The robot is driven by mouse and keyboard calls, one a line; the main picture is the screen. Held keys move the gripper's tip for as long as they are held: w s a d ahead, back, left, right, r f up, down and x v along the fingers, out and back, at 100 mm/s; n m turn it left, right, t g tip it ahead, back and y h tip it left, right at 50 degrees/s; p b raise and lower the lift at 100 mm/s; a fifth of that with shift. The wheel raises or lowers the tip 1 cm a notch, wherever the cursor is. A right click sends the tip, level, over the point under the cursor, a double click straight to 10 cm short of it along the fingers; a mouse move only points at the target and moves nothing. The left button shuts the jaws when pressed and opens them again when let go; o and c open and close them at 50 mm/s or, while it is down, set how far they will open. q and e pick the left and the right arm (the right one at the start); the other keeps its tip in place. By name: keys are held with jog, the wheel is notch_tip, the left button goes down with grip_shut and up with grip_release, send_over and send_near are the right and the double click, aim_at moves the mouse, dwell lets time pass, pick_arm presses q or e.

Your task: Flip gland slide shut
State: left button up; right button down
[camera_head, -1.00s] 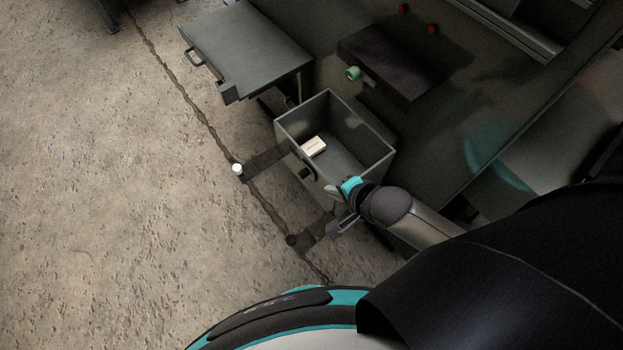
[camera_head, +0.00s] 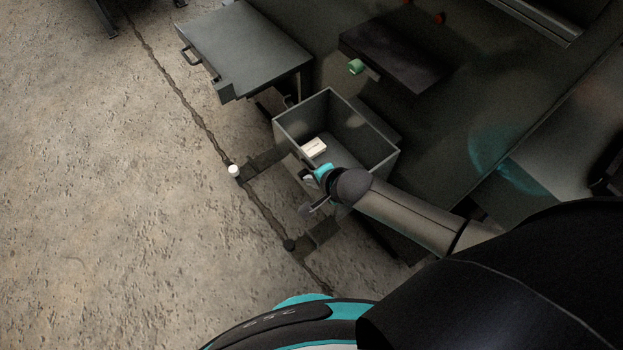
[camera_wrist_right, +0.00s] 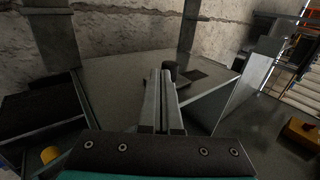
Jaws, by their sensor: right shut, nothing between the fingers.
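The open grey enclosure box (camera_head: 386,163) stands right of the middle in the head view. A dark round knob (camera_head: 305,174) shows at its near-left wall, partly crowded by my right gripper (camera_head: 312,206). In the right wrist view, the shut, empty fingers (camera_wrist_right: 160,73) point at a grey panel (camera_wrist_right: 115,75). A dark round knob (camera_wrist_right: 171,70) stands just beyond the fingertips, with a dark flat patch (camera_wrist_right: 196,75) to its right. I cannot tell whether the fingers touch the knob, or which part is the gland slide. My left gripper is out of view.
A small white block (camera_head: 314,148) lies inside the box. A grey cabinet with a handle (camera_head: 245,45) stands behind left, and a dark block (camera_head: 395,50) behind right. Floor at left is clear.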

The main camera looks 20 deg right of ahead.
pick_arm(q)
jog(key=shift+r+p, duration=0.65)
pick_arm(e)
jog(key=w+a, duration=0.2)
jog(key=w, duration=0.4)
jog(key=shift+w+a, duration=0.25)
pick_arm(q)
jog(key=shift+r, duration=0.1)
